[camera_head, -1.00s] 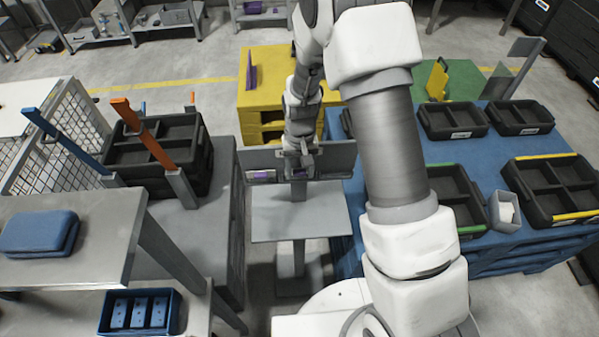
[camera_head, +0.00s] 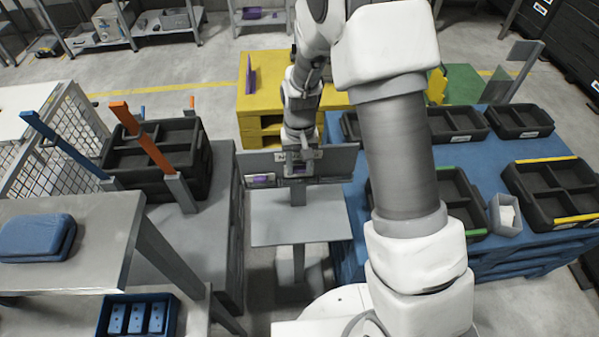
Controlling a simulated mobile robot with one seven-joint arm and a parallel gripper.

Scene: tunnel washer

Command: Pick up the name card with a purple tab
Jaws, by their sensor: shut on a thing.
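My gripper (camera_head: 299,162) is at the grey upright panel of a small stand in the middle of the view. It is shut on a small pale name card with a purple patch (camera_head: 299,170), held in front of the panel; the fingers partly cover it. Another pale card with purple (camera_head: 261,180) sits at the panel's lower left edge, left of my gripper. Whether the held card still touches the panel is too small to tell.
A bare grey shelf (camera_head: 298,228) juts out below the panel (camera_head: 340,162). Left are a grey bench with a black divided crate (camera_head: 160,150) and upright orange and blue bars. Right is a blue table with several black trays (camera_head: 550,190). A yellow stand (camera_head: 262,75) is behind.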

